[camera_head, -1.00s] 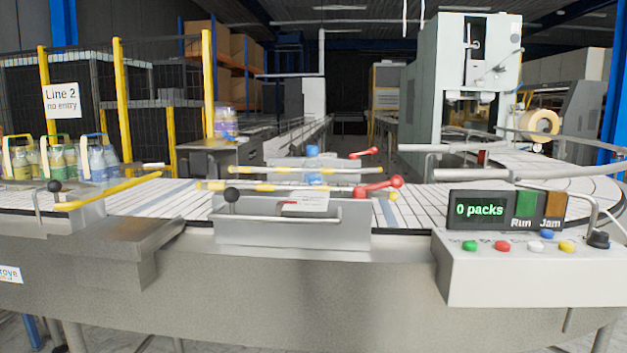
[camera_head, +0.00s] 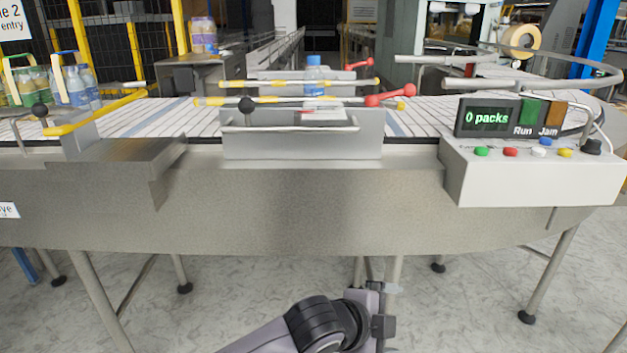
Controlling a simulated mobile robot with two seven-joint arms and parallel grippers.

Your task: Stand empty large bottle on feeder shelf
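A clear bottle with a blue cap (camera_head: 313,76) stands upright on the conveyor, behind the front yellow-striped guide rail; I cannot tell whether it is empty. A grey metal shelf (camera_head: 125,155) juts from the front of the machine at the left, with nothing on it; I take it as the feeder shelf. My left gripper (camera_head: 384,312) is low at the bottom centre, in front of and below the machine, apart from bottle and shelf. It shows side-on, so its opening cannot be read. My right gripper is not in view.
Bottle packs with carry handles (camera_head: 75,86) stand at the far left. A control box (camera_head: 535,172) with coloured buttons and a "0 packs" display sits at the right front. Red-knobbed levers (camera_head: 375,99) stick out by the guide rails. Machine legs (camera_head: 100,300) stand on the open floor.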

